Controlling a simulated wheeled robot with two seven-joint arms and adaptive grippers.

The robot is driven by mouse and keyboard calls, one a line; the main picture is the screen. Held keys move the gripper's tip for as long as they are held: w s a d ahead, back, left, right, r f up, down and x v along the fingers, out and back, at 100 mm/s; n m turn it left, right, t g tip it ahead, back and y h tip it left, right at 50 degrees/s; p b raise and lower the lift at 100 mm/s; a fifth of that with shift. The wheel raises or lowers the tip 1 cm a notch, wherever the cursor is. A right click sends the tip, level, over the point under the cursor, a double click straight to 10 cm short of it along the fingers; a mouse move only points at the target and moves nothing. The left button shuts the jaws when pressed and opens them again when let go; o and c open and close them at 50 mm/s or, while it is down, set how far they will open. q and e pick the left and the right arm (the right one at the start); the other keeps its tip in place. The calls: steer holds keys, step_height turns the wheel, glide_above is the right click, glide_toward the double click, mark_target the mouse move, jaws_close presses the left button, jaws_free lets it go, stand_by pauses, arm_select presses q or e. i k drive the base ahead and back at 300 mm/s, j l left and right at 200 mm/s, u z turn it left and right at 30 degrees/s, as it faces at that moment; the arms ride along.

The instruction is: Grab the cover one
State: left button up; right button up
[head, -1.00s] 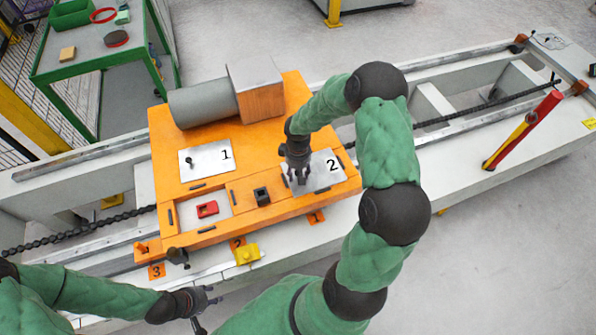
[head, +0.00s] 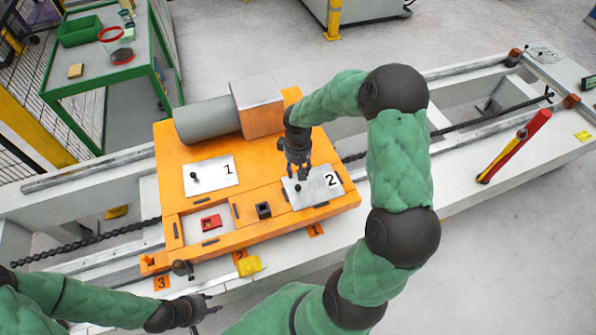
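Cover one (head: 222,177) is a flat grey plate marked 1 with a small dark knob, lying on the orange housing (head: 170,157) at its left side. Cover two (head: 319,193) is a similar plate marked 2, lying on the housing's right side. My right gripper (head: 300,175) points down over cover two, fingers apart, with that cover's dark knob just below the fingertips; it looks empty. My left gripper (head: 213,303) is at the bottom, in front of the housing and well apart from cover one, fingers open and empty.
A grey cylinder (head: 207,121) and a metal-topped block (head: 257,106) stand at the housing's back. An open recess holds a red part (head: 210,222); a black part (head: 263,210) sits beside it. A yellow part (head: 249,265) lies in front. A red-yellow tool (head: 515,147) is at right.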

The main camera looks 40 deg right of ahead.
mark_target(219, 173)
steer(key=i+j, duration=0.1)
steer(key=j, duration=0.4)
steer(key=i+j, duration=0.1)
steer(key=j, duration=0.4)
steer(key=i+j, duration=0.15)
steer(key=j, duration=0.35)
steer(key=i+j, duration=0.1)
steer(key=j, duration=0.45)
